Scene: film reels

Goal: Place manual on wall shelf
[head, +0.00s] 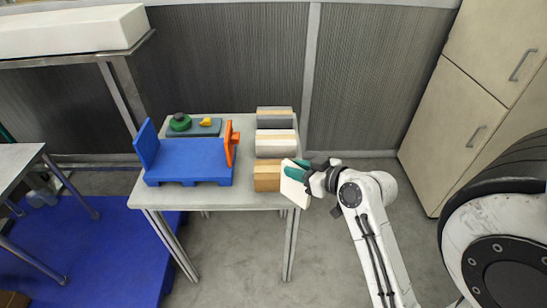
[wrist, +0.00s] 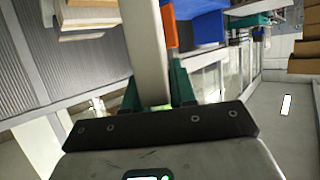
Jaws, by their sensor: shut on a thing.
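My gripper (head: 303,176) is at the right edge of the grey table, its teal fingers shut on a thin white slab, apparently the manual (head: 294,192). The manual is held tilted beside the cardboard-coloured box, at about the table's edge. In the wrist view the pale manual (wrist: 147,40) stands between the two teal fingers (wrist: 155,90) and extends away from them. Its cover and any print cannot be made out. I cannot pick out a wall shelf for certain; a raised metal rack (head: 122,58) stands by the wall at upper left.
The grey table (head: 235,196) holds a blue holder (head: 190,160) with an orange end plate (head: 231,142), a green knob (head: 180,122) and several boxes (head: 275,120) along its right side. A long white block (head: 70,30) lies on the rack. Beige cabinets (head: 465,120) stand right; floor between is clear.

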